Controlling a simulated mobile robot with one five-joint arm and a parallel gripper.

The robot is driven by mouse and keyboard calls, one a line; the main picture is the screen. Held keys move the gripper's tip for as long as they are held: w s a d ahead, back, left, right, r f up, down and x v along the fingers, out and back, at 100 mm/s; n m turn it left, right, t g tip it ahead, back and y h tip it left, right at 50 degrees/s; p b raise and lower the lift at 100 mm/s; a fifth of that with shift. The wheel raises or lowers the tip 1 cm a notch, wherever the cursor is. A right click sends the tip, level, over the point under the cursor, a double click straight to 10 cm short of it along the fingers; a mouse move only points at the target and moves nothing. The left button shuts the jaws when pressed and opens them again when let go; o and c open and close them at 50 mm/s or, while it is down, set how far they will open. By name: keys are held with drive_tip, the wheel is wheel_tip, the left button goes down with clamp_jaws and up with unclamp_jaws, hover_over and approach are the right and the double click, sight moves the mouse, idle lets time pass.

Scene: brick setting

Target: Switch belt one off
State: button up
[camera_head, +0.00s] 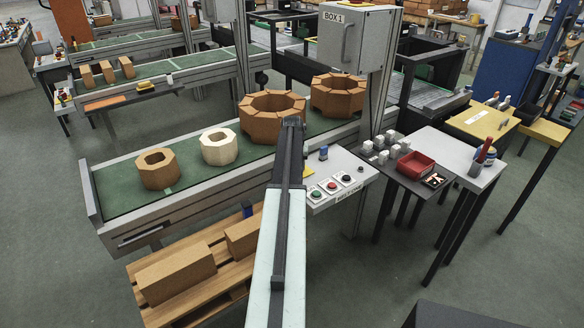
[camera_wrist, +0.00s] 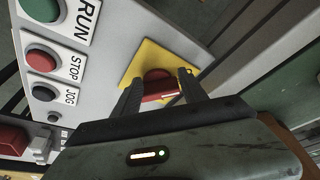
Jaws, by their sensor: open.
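A red switch handle (camera_wrist: 158,92) with a pale mark sits on a yellow plate (camera_wrist: 140,62) on the grey control panel (camera_wrist: 110,25). My gripper (camera_wrist: 160,88) is open in the wrist view, with one finger on each side of the red handle; I cannot tell whether they touch it. The panel also shows in the head view (camera_head: 352,160), right of my arm, at the front of the green belt (camera_head: 190,168).
Beside the handle are a green RUN button (camera_wrist: 40,8), a red STOP button (camera_wrist: 40,60) and a JOG button (camera_wrist: 43,93). Octagonal blocks (camera_head: 270,112) stand on the belt. A pallet (camera_head: 205,285) with brown blocks lies below. A red tray (camera_head: 415,166) stands right.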

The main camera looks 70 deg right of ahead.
drive_tip(key=shift+o, duration=0.2)
drive_tip(key=p+v, duration=0.7)
drive_tip(key=shift+d+r, duration=0.35)
drive_tip(key=shift+s+a, duration=0.1)
drive_tip(key=shift+a, duration=0.3)
